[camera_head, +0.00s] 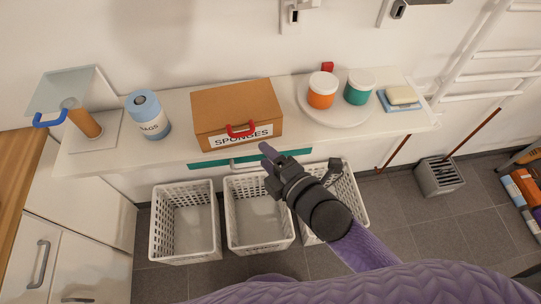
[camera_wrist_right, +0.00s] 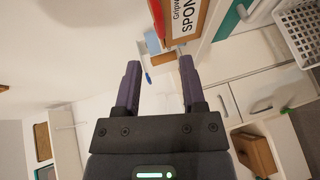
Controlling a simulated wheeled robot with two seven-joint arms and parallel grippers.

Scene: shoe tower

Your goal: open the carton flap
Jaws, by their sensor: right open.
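The brown carton (camera_head: 238,104) with a "SPONGES" label stands on the white shelf, its top flat and closed. A red handle (camera_head: 241,130) sits at its upper front edge. The wrist view shows part of the carton (camera_wrist_right: 186,40) and the red handle (camera_wrist_right: 172,25) just beyond the fingertips. My right gripper (camera_head: 267,167) is open and empty, in front of and below the carton's right front corner, apart from it. It also shows in the right wrist view (camera_wrist_right: 160,68). My left gripper is not in view.
On the white shelf (camera_head: 180,147), a blue "BAGS" canister (camera_head: 152,125) and a glass-lidded stand (camera_head: 90,125) are left of the carton. A round tray (camera_head: 338,117) with an orange jar (camera_head: 322,97) and a teal jar (camera_head: 357,95) is right. White baskets (camera_head: 187,250) stand below.

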